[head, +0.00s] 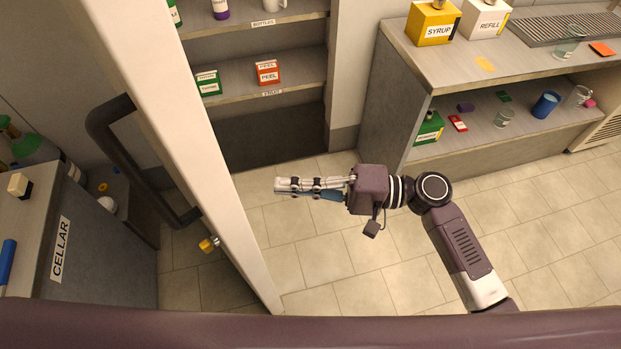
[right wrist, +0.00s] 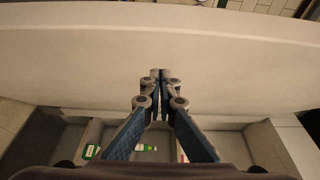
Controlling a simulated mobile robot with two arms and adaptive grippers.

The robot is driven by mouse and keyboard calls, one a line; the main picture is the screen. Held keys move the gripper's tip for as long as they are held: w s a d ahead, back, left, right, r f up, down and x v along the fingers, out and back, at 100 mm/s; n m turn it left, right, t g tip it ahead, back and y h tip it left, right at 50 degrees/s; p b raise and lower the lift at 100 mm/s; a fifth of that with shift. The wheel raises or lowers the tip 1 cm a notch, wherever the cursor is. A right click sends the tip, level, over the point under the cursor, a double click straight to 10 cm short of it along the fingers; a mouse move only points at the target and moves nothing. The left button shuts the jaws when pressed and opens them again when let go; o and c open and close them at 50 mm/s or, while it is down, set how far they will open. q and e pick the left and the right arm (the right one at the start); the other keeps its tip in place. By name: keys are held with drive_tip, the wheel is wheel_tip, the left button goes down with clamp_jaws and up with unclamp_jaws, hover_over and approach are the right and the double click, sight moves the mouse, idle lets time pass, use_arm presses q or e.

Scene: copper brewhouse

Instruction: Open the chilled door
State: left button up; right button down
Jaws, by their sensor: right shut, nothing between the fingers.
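The pale door (head: 190,135) stands open at the left in the head view, seen nearly edge-on, with a dark bar handle (head: 137,165) on its left face. No chilled label shows on it. My right gripper (head: 278,186) is shut and empty, to the right of the door on its inner side, pointing left at it. In the right wrist view its closed fingertips (right wrist: 160,75) are in front of a broad pale panel (right wrist: 80,60); I cannot tell whether they touch. My left gripper is out of view.
Behind the door opening are shelves (head: 240,80) with boxes and bottles. A counter (head: 395,85) with a lower shelf stands at the right. The cellar cabinet (head: 110,255) is left of the door. A small yellow item (head: 208,244) shows near the door's base. Tiled floor at centre is clear.

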sight(221, 232)
drive_tip(key=s+a+p, duration=0.2)
drive_tip(key=a+p, duration=0.1)
drive_tip(key=a, duration=0.3)
drive_tip(key=shift+s, duration=0.2)
drive_tip(key=shift+m+t, duration=0.6)
drive_tip(key=shift+t, duration=0.2)
drive_tip(key=s+a, duration=0.4)
drive_tip(key=s+a+p, duration=0.1)
drive_tip(key=s+a, duration=0.1)
drive_tip(key=shift+s+a+f, duration=0.1)
drive_tip(key=shift+a+f, duration=0.3)
drive_tip(key=s+a, duration=0.8)
drive_tip(key=a, duration=0.4)
drive_tip(key=shift+s+r+t, duration=0.25)
drive_tip(key=shift+r+t, duration=0.05)
drive_tip(key=shift+t, duration=0.1)
drive_tip(key=shift+w+d, duration=0.1)
drive_tip(key=shift+d, duration=0.05)
